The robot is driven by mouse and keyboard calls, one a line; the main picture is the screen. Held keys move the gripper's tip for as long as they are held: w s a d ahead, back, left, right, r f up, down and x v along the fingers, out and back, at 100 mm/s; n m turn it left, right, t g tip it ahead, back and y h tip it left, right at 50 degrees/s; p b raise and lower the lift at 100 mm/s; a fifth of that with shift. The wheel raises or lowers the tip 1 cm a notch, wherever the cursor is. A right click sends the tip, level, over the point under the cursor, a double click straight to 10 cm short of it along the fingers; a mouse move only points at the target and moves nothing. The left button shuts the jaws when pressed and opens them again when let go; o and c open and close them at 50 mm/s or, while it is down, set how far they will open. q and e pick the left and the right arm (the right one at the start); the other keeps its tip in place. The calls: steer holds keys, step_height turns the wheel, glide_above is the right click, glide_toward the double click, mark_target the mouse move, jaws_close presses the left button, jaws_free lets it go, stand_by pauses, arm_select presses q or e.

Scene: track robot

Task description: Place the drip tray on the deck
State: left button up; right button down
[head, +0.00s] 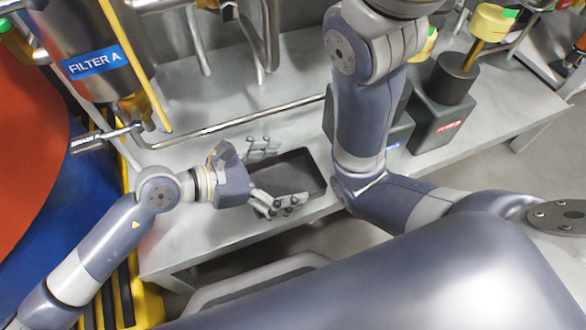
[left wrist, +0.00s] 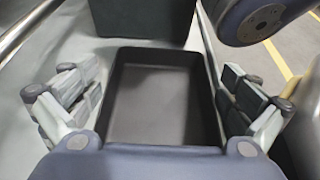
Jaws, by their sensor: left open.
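The drip tray (head: 312,168) is a dark, empty, rectangular tray with a raised rim. It rests on the light grey deck (head: 205,228), near its front edge. In the left wrist view the tray (left wrist: 150,100) fills the middle. My left gripper (head: 283,174) is open, with one finger on the far side of the tray and one on the near side. In the left wrist view the open fingers (left wrist: 152,92) stand at either side of the tray, with apparent gaps. My right arm crosses the head view beside the tray's right end; its gripper is out of the frame.
The Filter A vessel (head: 75,30) and its drain handle (head: 90,142) stand at the left. A metal pipe (head: 245,121) runs behind the tray. Dark box-like containers (head: 442,118) stand on the deck at the right. Deck left of the tray is clear.

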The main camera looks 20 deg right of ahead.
arm_select(q)
steer(key=v, duration=0.5)
steer(key=shift+s+a+r, duration=0.1)
steer(key=shift+a+r, duration=0.05)
steer(key=shift+a, duration=0.25)
steer(key=shift+r, duration=0.1)
